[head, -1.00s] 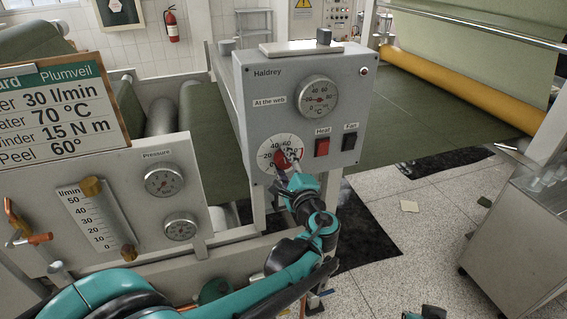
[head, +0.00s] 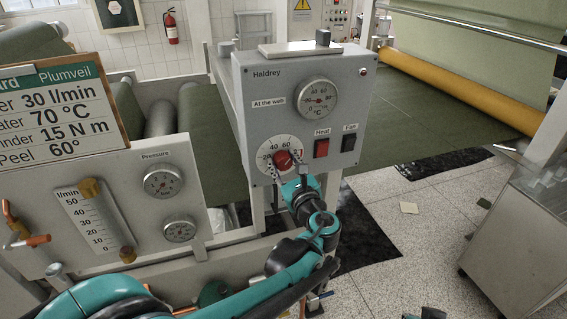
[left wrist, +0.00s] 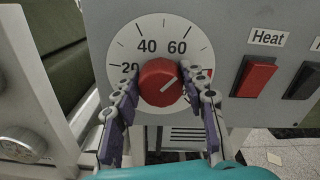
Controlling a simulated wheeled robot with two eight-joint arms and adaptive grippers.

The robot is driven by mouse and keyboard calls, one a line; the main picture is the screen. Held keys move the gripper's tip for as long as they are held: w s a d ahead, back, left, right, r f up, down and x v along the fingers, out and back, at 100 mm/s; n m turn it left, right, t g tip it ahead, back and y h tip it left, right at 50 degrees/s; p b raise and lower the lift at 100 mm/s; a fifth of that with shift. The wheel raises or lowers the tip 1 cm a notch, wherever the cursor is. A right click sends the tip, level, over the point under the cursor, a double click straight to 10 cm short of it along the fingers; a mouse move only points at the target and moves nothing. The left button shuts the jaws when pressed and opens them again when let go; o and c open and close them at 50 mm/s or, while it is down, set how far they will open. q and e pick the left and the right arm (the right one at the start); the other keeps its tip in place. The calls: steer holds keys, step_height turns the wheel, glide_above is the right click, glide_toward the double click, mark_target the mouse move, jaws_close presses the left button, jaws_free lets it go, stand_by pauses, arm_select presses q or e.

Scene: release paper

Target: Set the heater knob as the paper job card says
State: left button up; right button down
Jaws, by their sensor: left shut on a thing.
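The red heater knob (head: 283,160) sits on a round white dial low on the grey Haldrey box (head: 318,78). In the left wrist view the same knob (left wrist: 158,84) fills the space between the fingers. My left gripper (left wrist: 162,92) is shut on it, one finger at each side. The knob's white line points up and right, between 60 and the part of the scale hidden by the right finger. The exact value cannot be told. The job card (head: 65,112) at the left reads 30 l/min, 70 °C, 15 N m and Peel 60°; its left edge is cut off.
A red Heat switch (head: 321,148) and a black Fan switch (head: 349,142) are right of the dial. Above is a °C gauge (head: 316,98). A panel with pressure gauges (head: 163,181) and a flow tube (head: 98,215) stands at the left, near my left arm.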

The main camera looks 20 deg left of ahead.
arm_select(q)
steer(key=shift+f+m, duration=0.1)
steer(key=shift+m, duration=1.4)
steer(key=o, duration=1.2)
steer(key=shift+d, duration=0.1)
steer(key=shift+c, duration=0.2)
steer(key=v, duration=1.2)
